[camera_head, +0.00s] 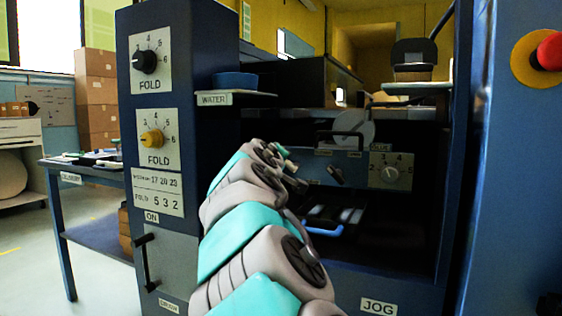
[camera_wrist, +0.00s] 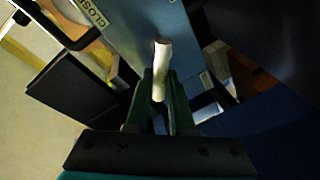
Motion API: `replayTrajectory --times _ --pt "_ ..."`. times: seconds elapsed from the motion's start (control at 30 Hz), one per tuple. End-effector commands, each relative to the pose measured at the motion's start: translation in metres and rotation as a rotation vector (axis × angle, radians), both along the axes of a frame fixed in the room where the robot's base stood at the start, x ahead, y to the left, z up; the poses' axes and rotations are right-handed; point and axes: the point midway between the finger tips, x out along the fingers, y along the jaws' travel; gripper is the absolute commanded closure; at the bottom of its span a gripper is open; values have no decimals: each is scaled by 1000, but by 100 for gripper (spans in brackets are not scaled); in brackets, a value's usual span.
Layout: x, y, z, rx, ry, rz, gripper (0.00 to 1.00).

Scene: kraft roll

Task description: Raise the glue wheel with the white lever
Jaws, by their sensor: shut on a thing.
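The white lever (camera_wrist: 162,58) shows in the wrist view as a short pale rod standing out from a blue-grey panel. My gripper (camera_wrist: 160,88) has its two dark green fingers on either side of the rod and is shut on it. A pale disc (camera_head: 355,130), which looks like the glue wheel, stands behind a dark handle near a partly readable GLUE label. I cannot tell its exact height.
A numbered dial (camera_head: 390,172) sits right of my arm. A WATER shelf (camera_head: 232,98) carries a blue bowl (camera_head: 235,80). The column with FOLD knobs (camera_head: 151,139) is close on the left. A red button (camera_head: 551,51) is at far right. A dark handle (camera_wrist: 62,30) shows in the wrist view.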

Motion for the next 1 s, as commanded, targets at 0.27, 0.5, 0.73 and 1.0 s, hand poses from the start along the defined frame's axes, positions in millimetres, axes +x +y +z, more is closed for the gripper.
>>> replayTrajectory --times 0.27,0.5,0.73,1.0 --pt "0 0 0 0 -1 1 54" --pt "0 0 0 -1 0 1 50" --pt "-12 2 3 -2 -2 1 50" --pt "-49 8 6 -1 -2 2 50"
